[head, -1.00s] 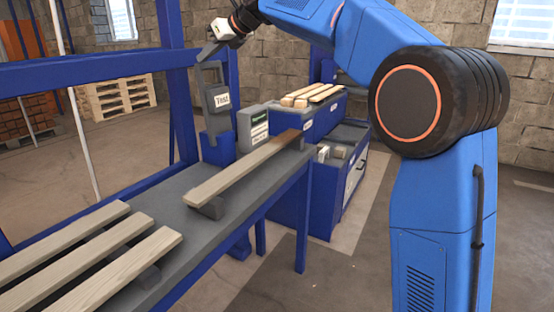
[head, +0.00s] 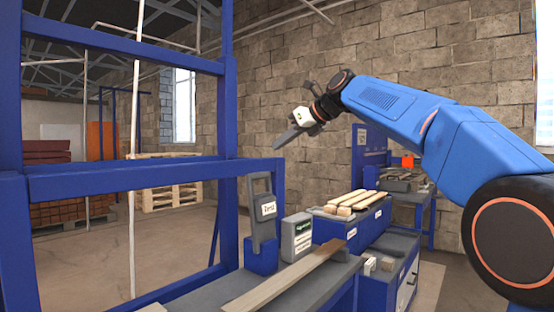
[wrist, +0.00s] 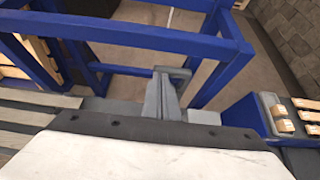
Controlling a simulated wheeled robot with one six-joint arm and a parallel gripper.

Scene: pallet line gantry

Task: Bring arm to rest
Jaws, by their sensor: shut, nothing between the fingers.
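My blue arm reaches in from the right in the head view. My gripper (head: 292,136) is held up in the air, above the grey handheld device labelled "Test" (head: 265,222) in its blue holder. The gripper is shut and empty, with its fingers pointing down and to the left. In the wrist view the shut fingers (wrist: 167,85) show at the middle, above the bench, with the Test device partly hidden behind them.
A long plank (head: 287,277) lies on the bench beside a grey box (head: 296,238). Wooden pieces lie on a blue cabinet (head: 348,221) further back. A blue frame (head: 120,178) stands at left. Pallets (head: 168,184) stand on the floor behind. The air around the gripper is clear.

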